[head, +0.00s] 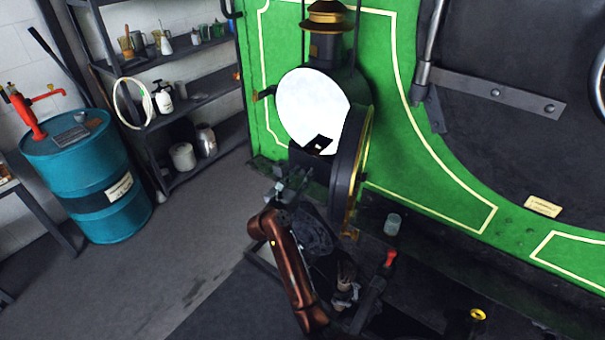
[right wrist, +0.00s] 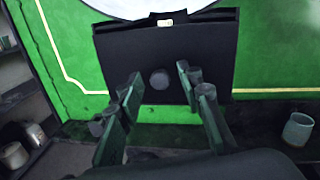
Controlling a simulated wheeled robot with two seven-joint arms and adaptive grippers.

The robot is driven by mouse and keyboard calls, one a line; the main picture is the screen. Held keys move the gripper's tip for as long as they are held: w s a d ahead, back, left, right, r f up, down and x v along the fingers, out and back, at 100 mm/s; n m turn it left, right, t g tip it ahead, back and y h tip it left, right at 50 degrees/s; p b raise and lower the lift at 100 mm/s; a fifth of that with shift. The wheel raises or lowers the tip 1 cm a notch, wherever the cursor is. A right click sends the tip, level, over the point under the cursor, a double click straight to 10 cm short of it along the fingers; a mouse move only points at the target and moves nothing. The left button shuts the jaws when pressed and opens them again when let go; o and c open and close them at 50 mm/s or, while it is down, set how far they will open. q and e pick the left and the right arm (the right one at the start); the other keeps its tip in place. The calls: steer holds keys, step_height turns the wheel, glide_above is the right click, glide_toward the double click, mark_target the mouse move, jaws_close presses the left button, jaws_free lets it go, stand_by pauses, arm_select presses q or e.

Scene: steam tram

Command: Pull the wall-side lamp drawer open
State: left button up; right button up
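The lamp (head: 313,105) on the green engine front has a bright white disc, and its brass-rimmed round door (head: 352,165) stands swung open to the right. Below the disc is the black lamp drawer, whose front (right wrist: 205,55) with a round dark knob (right wrist: 159,79) faces the right wrist camera. The drawer looks shut, though how far it sits in is hard to tell. My right gripper (head: 287,188) is in front of it. In the right wrist view the fingers (right wrist: 158,88) are open, one each side of the knob; contact cannot be told. My left gripper is not in view.
A grey cup (head: 392,224) stands on the dark ledge right of the lamp door. A red-topped lever (head: 389,259) rises nearer. A blue drum (head: 85,175) and shelves (head: 195,50) stand at the left, with clear floor between them and the engine.

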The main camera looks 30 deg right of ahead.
steer(key=shift+c, duration=0.4)
jaws_close()
